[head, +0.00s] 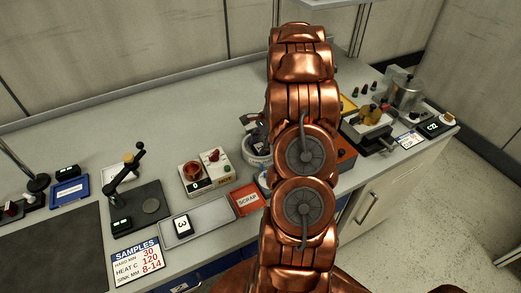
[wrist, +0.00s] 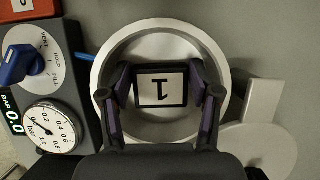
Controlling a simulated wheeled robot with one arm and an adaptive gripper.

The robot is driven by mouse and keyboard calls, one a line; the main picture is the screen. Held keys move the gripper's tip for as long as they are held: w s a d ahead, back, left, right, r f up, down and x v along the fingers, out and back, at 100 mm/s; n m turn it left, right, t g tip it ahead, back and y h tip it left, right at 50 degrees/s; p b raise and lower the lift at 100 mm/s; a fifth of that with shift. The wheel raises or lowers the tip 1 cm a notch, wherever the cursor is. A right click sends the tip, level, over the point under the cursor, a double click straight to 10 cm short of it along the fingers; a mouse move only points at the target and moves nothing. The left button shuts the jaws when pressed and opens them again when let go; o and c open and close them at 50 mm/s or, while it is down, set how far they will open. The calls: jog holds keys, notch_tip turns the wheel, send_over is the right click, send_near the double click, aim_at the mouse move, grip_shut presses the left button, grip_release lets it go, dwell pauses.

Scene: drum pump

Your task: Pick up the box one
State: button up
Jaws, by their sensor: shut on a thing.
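Box one (wrist: 162,97), a small dark block with a white top label marked "1", sits within the outline of a round white dish (wrist: 104,52) in the wrist view. My gripper (wrist: 161,84) has one finger on each side of the box and is shut on it. I cannot tell whether the box touches the dish floor. In the head view my copper arm hides the box and most of the gripper; part of the white round dish (head: 257,160) shows left of the arm.
A gauge unit (wrist: 53,127) with a blue-handled valve (wrist: 20,64) stands close left of the dish in the wrist view. In the head view, a box marked "3" (head: 183,226) lies on a tray (head: 215,214), beside a red scrap mat (head: 246,200).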

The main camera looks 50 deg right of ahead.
jog(key=shift+c, duration=1)
